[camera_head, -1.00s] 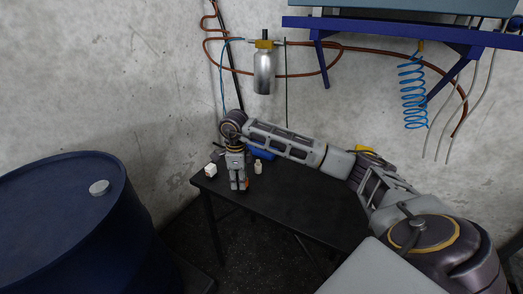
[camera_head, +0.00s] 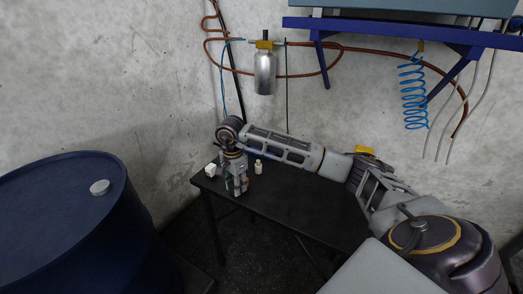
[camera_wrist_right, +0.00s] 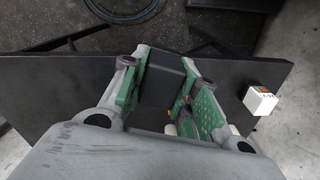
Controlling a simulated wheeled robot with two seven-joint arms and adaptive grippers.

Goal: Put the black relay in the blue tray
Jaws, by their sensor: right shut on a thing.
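The black relay (camera_wrist_right: 165,78) shows in the right wrist view as a dark block between the green finger pads. My right gripper (camera_wrist_right: 168,88) is shut on it; in the head view the gripper (camera_head: 238,186) is over the left part of the black table, with the relay hard to make out. I cannot tell its height above the table. The blue tray is hidden behind my right arm in the head view and does not show in the wrist view. My left gripper is not in view.
The black table (camera_head: 293,208) is clear to the right. A white box (camera_head: 210,170) stands at its left end, also in the wrist view (camera_wrist_right: 260,100). A small cream bottle (camera_head: 258,166) stands right of the gripper. A blue drum (camera_head: 75,235) stands left.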

